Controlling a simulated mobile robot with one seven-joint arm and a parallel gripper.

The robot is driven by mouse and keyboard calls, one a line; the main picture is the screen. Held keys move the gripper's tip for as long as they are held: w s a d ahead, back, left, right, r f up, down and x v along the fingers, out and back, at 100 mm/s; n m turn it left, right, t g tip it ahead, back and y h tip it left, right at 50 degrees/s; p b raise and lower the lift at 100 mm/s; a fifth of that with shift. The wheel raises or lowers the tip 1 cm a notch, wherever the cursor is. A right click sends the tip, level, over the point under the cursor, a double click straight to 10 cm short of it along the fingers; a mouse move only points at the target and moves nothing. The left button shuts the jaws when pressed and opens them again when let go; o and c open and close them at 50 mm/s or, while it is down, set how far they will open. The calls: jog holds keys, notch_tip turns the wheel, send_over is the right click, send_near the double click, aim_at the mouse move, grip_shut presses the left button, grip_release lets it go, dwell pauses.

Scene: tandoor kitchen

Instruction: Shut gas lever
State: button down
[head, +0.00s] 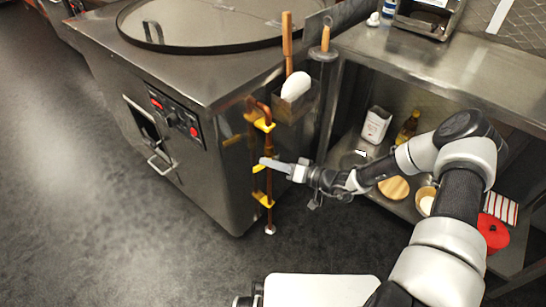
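A copper gas pipe (268,185) runs down the right side of the steel tandoor cabinet (225,185). Several yellow parts are on it: one near the top (264,126), one at mid height (258,169) and one low down (263,200). I cannot tell surely which is the gas lever; the mid-height one lies right beside my gripper. My gripper (268,163) points left, its fingers in front of the pipe at mid height. The fingers overlap in this view, so their opening is hidden, and contact with the yellow part cannot be told.
A bin (291,104) with a wooden-handled tool and a white item hangs above my gripper. A steel shelf unit (440,70) with jars, a bottle and a red pot (492,233) stands right, behind my arm. The dark floor at left is clear.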

aim_at(260, 169)
jog(key=shift+s+a+f, duration=0.25)
jog(key=shift+s+f, duration=0.05)
jog(key=shift+f, duration=0.35)
jog(key=shift+s+a+f, duration=0.2)
jog(key=shift+s+f, duration=0.05)
jog(key=shift+f, duration=0.45)
